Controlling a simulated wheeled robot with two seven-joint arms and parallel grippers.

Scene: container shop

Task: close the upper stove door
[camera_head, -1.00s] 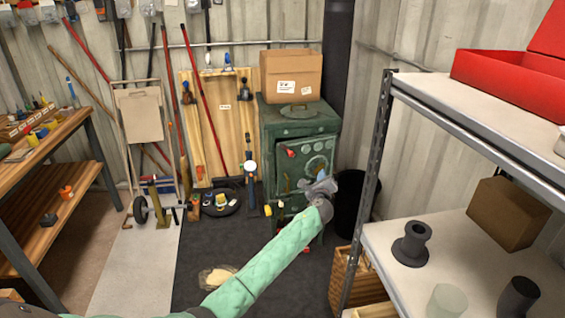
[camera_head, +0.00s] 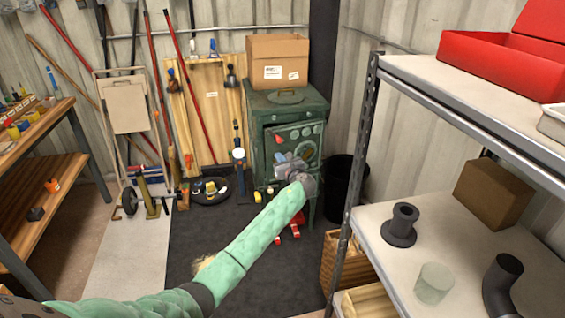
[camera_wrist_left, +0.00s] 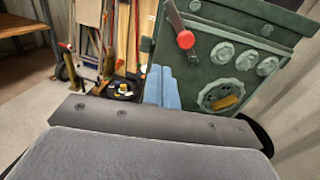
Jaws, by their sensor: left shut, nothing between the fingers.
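The green stove (camera_head: 257,110) stands against the back wall. Its upper door (camera_head: 305,132) faces me and carries round dials, a gauge and a red-knobbed handle (camera_head: 278,139). In the left wrist view the door (camera_wrist_left: 196,75) fills the right side, with the red knob (camera_wrist_left: 186,40) at its upper left. I cannot tell how far the door stands open. My left gripper (camera_head: 283,160) is shut and empty in front of the door's lower left part, hiding some of it. Its blue-grey fingers (camera_wrist_left: 161,74) overlap the door's left edge in the wrist view; contact is unclear. My right gripper is out of view.
A cardboard box (camera_head: 277,60) sits on the stove top. A dark bin (camera_head: 345,180) stands to its right. A metal shelf (camera_head: 385,215) blocks the right side. Tools and a wheel lie left of the stove. The dark mat (camera_head: 200,255) has free room.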

